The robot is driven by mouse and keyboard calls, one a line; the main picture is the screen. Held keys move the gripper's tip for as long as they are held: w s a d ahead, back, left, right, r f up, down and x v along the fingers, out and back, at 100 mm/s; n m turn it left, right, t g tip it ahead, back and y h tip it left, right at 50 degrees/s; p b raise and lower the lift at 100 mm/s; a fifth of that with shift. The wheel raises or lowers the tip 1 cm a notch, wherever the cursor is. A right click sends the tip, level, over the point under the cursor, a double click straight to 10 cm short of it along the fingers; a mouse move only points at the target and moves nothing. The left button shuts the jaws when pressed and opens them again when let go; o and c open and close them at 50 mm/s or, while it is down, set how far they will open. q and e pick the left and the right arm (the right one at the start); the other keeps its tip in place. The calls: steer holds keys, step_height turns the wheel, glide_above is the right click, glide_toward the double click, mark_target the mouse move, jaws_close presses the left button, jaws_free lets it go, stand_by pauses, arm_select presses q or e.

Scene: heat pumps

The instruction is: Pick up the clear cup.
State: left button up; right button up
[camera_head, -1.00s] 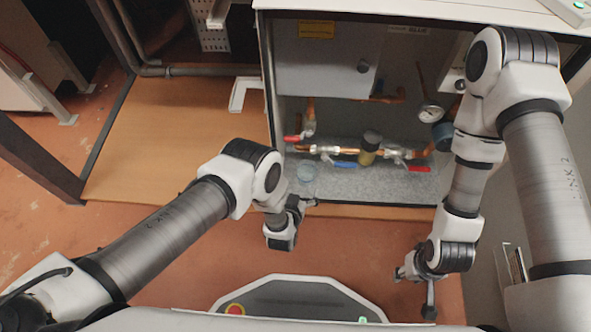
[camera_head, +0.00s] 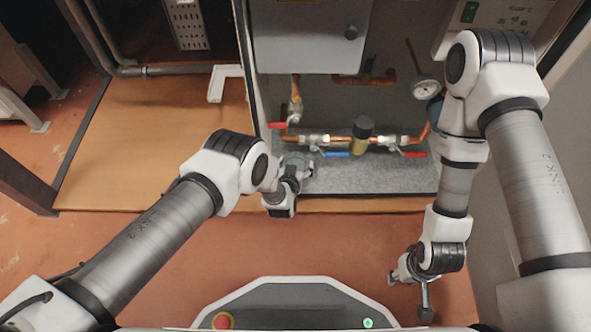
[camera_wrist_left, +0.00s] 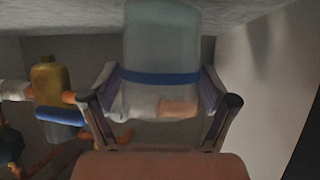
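The clear cup (camera_head: 298,160) stands on the grey speckled floor of the cabinet, near its front edge, partly hidden by my left gripper (camera_head: 290,180) in the head view. In the left wrist view the cup (camera_wrist_left: 160,50) is large, see-through and crossed by a blue band. The fingers of my left gripper (camera_wrist_left: 160,97) are on either side of it, close to its walls. They look open; I cannot tell whether they touch it. My right gripper (camera_head: 411,294) is open and empty, low and to the right, away from the cup.
Copper pipes with valves (camera_head: 315,139), red and blue handles and a brass-coloured fitting (camera_head: 361,134) run behind the cup. A pressure gauge (camera_head: 426,88) is at the right. A grey box (camera_head: 305,40) hangs above. A wooden board (camera_head: 150,140) lies left, beyond the cabinet wall.

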arm_select(q)
steer(key=c, duration=0.8)
steer(key=shift+r, duration=0.15)
